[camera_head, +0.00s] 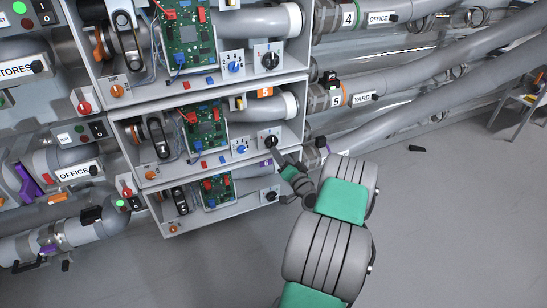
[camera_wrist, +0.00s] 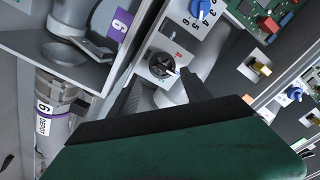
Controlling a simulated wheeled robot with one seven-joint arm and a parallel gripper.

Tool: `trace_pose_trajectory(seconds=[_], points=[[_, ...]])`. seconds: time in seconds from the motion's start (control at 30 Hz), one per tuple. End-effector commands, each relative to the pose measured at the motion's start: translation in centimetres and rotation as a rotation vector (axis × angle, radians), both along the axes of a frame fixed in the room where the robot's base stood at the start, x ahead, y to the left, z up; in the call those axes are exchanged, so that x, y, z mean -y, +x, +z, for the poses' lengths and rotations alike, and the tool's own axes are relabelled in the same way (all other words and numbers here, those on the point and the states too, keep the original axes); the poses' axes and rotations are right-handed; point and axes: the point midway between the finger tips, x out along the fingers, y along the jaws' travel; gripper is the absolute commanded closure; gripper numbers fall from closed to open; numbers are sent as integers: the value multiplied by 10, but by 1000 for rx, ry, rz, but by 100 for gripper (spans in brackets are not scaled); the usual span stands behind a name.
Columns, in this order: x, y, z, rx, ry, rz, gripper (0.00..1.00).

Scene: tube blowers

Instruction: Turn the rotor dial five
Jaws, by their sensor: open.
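The rotor dial five (camera_head: 271,141) is a black knob on a white plate at the right of the middle cabinet row, level with the pipe labelled 5 YARD. In the wrist view the black dial (camera_wrist: 161,65) lies just beyond my fingertips, with a red mark on its plate. My gripper (camera_head: 279,158) is just below and right of the dial in the head view. In the wrist view my gripper (camera_wrist: 160,84) is open, its two dark fingers apart and the dial between and ahead of their tips. I cannot tell whether a finger touches it. The gripper holds nothing.
A blue numbered knob (camera_head: 240,149) and a green circuit board (camera_head: 205,130) sit left of the dial. Another black dial (camera_head: 271,196) is in the row below, under a purple 6 label (camera_wrist: 120,24). The floor (camera_head: 440,220) at right is mostly clear.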

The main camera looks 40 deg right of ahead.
Motion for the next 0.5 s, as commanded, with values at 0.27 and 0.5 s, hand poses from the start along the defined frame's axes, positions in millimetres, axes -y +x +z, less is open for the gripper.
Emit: trace_pose_trajectory(seconds=[0.27, 0.5], points=[[13, 50, 2, 0, -4, 6, 43], [20, 70, 3, -2, -3, 4, 43]])
